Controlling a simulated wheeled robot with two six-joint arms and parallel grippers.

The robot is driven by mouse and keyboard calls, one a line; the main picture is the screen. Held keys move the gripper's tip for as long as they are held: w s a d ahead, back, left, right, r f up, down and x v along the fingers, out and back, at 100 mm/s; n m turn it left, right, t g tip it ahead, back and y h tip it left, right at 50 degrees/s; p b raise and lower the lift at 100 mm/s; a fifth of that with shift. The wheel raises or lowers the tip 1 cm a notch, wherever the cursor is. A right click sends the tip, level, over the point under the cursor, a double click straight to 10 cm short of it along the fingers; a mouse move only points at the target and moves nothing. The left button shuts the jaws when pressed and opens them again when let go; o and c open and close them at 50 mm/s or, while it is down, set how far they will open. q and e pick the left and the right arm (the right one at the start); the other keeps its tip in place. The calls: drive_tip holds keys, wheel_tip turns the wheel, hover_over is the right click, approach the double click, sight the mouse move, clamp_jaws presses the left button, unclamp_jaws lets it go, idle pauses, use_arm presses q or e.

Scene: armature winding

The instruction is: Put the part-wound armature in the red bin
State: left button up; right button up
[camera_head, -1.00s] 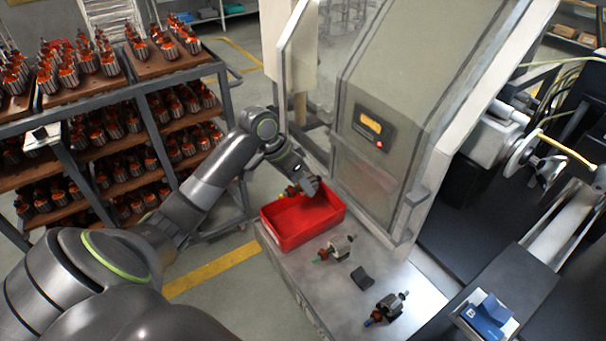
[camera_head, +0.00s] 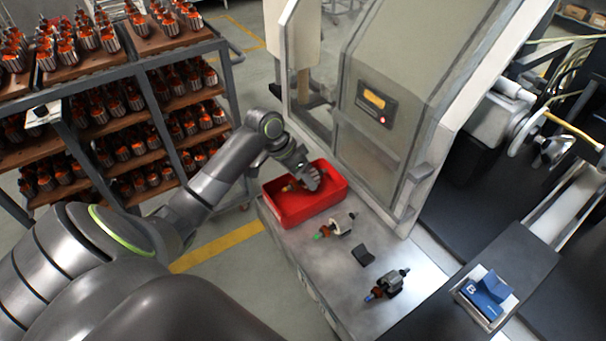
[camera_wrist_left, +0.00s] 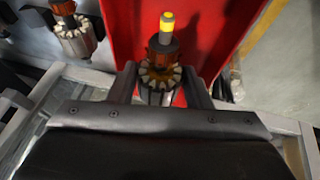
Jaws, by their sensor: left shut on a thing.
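The red bin (camera_head: 301,213) stands at the left end of the metal bench. My left gripper (camera_head: 302,184) reaches into its opening from above, pointing down. It is shut on an armature with a yellow shaft end (camera_head: 287,188), copper-coloured windings and a pale slotted core. The left wrist view shows this armature (camera_wrist_left: 160,72) between the two fingers, with the red bin (camera_wrist_left: 118,25) behind and below it. I cannot tell whether it touches the bin floor. My right gripper is not in view.
On the bench lie a green-ended armature (camera_head: 338,227), a dark block (camera_head: 363,254) and a blue-ended armature (camera_head: 387,286). A machine housing (camera_head: 385,120) rises behind the bin. A rack of armatures (camera_head: 150,115) stands at the left. Bare bench (camera_head: 325,275) lies in front.

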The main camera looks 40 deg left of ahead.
use_arm(q)
drive_tip(key=o, duration=0.8)
drive_tip(key=shift+c, duration=0.2)
drive_tip(key=o, duration=0.5)
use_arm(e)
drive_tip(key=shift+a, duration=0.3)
use_arm(q)
drive_tip(key=shift+r, duration=0.1)
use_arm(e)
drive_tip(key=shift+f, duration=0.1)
use_arm(q)
drive_tip(key=b+v, duration=0.4)
drive_tip(key=v, duration=1.3)
drive_tip(key=shift+r, duration=0.2)
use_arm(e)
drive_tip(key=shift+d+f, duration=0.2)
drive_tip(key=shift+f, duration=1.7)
